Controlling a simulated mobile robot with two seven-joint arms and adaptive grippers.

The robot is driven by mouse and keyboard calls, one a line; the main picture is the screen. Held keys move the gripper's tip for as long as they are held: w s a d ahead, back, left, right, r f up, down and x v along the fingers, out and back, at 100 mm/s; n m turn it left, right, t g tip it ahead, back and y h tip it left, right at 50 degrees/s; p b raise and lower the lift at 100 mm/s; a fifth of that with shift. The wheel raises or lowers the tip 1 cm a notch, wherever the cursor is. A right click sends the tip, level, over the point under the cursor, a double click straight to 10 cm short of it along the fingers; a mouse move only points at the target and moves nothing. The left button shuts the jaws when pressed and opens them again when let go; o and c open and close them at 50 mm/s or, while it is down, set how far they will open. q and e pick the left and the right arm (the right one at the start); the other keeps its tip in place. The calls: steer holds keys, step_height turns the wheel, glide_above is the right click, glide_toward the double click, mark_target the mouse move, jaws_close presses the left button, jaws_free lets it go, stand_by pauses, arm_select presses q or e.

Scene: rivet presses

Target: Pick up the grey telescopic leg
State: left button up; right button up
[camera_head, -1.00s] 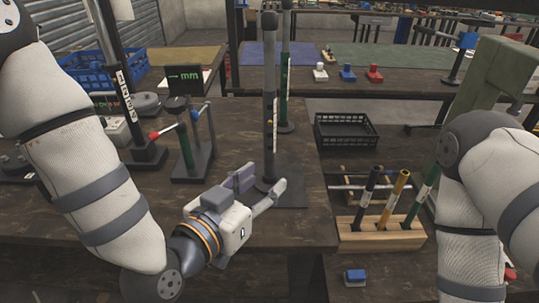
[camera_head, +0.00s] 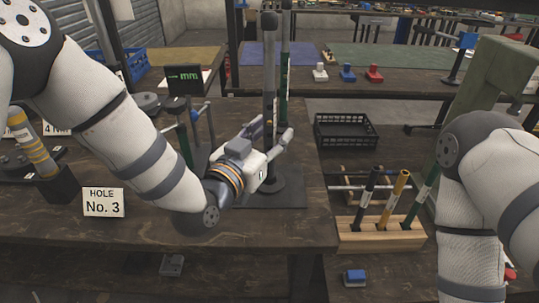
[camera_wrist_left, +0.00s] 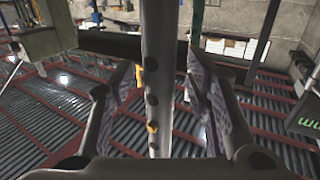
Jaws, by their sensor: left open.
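The grey telescopic leg (camera_head: 269,70) stands upright on a dark square base near the right edge of the dark table. My left gripper (camera_head: 271,130) is at its lower half, open, with one finger on each side of the leg. In the left wrist view the leg (camera_wrist_left: 153,70) runs upright between the two open fingers (camera_wrist_left: 157,105), with a visible gap on both sides. Only links of my right arm show at the right; the right gripper is out of view.
A dark green pole (camera_head: 284,60) stands just behind the leg. A stand with an "mm" display (camera_head: 185,79) is to the left. A "HOLE No. 3" sign (camera_head: 104,202) is front left. A wooden rack (camera_head: 381,237) and black crate (camera_head: 346,131) lie to the right.

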arm_select(q)
jaws_close()
